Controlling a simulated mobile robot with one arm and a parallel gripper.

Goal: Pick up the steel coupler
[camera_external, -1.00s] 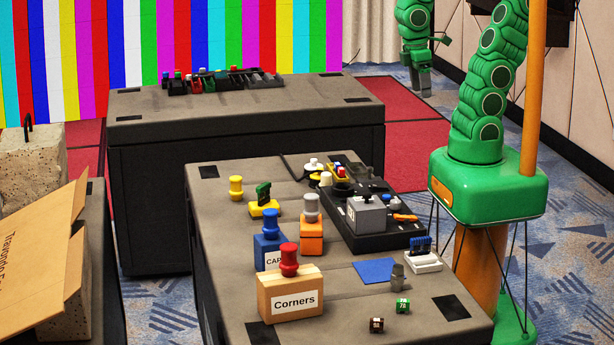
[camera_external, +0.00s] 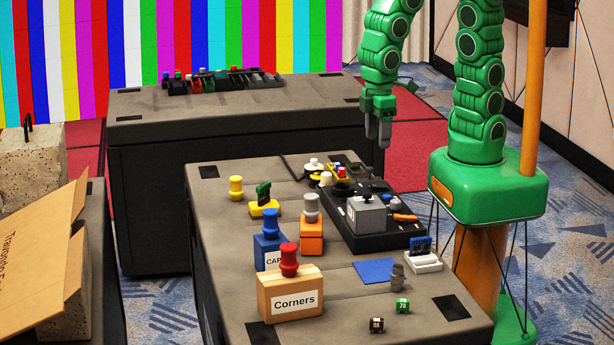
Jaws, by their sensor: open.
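A small grey stepped cylinder (camera_external: 398,277), which looks like the steel coupler, stands upright on the front right of the near table, just right of a blue square pad (camera_external: 375,270). A lighter grey spool-shaped piece (camera_external: 311,207) stands on an orange block (camera_external: 311,235) further left. My gripper (camera_external: 378,138) hangs fingers down in the air near the table's back right, well above and behind the grey cylinder. It is empty, and its fingers are apart.
A black control panel (camera_external: 372,238) with a grey box lies between them. A white holder (camera_external: 424,262) stands close right of the cylinder; green (camera_external: 402,306) and brown (camera_external: 377,325) dice lie in front. A Corners box (camera_external: 290,295) and blue block (camera_external: 269,248) stand left.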

